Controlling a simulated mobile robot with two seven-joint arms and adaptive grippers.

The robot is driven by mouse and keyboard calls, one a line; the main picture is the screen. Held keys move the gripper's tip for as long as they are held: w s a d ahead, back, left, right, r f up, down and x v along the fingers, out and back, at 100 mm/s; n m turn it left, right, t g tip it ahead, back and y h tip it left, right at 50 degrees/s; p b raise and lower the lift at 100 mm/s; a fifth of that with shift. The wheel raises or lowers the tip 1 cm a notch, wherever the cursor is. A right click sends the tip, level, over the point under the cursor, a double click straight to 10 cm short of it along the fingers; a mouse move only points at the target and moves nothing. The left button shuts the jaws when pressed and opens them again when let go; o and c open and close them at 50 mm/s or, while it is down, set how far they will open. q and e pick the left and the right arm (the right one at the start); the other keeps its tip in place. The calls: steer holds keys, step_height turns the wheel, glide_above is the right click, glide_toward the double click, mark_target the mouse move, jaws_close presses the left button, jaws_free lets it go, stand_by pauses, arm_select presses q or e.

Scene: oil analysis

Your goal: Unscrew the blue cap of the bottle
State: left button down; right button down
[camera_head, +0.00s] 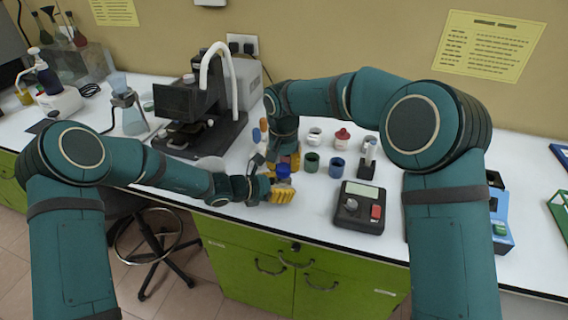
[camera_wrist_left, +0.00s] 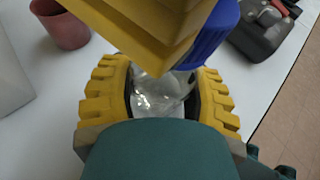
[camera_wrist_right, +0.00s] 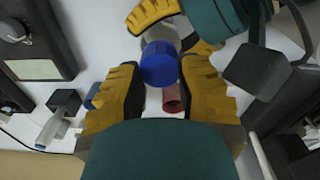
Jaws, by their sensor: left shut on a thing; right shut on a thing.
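The clear bottle shows in the left wrist view (camera_wrist_left: 160,95), between the yellow fingers of my left gripper (camera_wrist_left: 165,100), which is shut on it. Its blue cap (camera_wrist_right: 159,65) is in the right wrist view between the fingers of my right gripper (camera_wrist_right: 160,85), which is shut on it. The blue cap also shows in the head view (camera_head: 284,169), near the table's front edge. There my left gripper (camera_head: 283,191) is low and my right gripper (camera_head: 287,160) comes in from above. Most of the bottle is hidden by the fingers.
A green cup (camera_head: 312,161) and a blue cup (camera_head: 337,167) stand just to the right. A grey device with a display (camera_head: 360,207) lies farther right, near the front. A microscope (camera_head: 205,115) stands at the back left.

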arm_select(q)
steer(key=shift+w+a+r, duration=0.1)
steer(key=shift+w+a, duration=0.1)
steer(key=shift+a, duration=0.05)
arm_select(e)
steer(key=shift+d+f, duration=0.2)
steer(key=shift+d, duration=0.15)
steer(key=c, duration=0.7)
jaws_free()
steer(key=shift+c, duration=0.2)
arm_select(q)
steer(key=shift+s+d, duration=0.1)
arm_select(e)
steer(key=shift+a, duration=0.15)
steer(key=shift+r, duration=0.1)
